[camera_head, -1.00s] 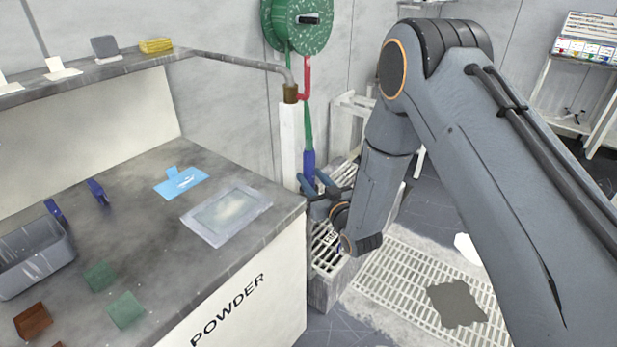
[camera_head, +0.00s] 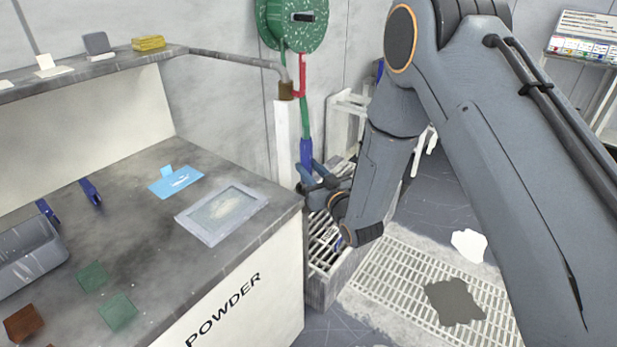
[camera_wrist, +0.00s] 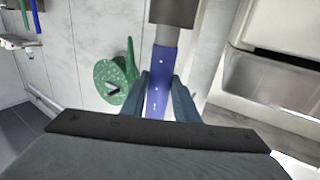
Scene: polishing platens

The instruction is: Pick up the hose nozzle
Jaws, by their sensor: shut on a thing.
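The hose nozzle (camera_head: 306,151) is blue and hangs upright at the end of a green hose, beside a white post. My gripper (camera_head: 316,184) is at its lower part, right of the workbench corner. In the wrist view the nozzle (camera_wrist: 161,85) runs between the two blue-grey fingers of my gripper (camera_wrist: 162,97), which are shut on it. A grey cylindrical piece (camera_wrist: 172,12) shows beyond the nozzle's far end. My wrist hides the nozzle's near end there.
A green hose reel (camera_head: 292,22) is on the wall above. The workbench (camera_head: 150,240), marked POWDER, stands close on the left with a framed plate (camera_head: 222,213) near its edge. A slatted grate (camera_head: 328,250) lies below my gripper, and a floor grating (camera_head: 400,280) is to the right.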

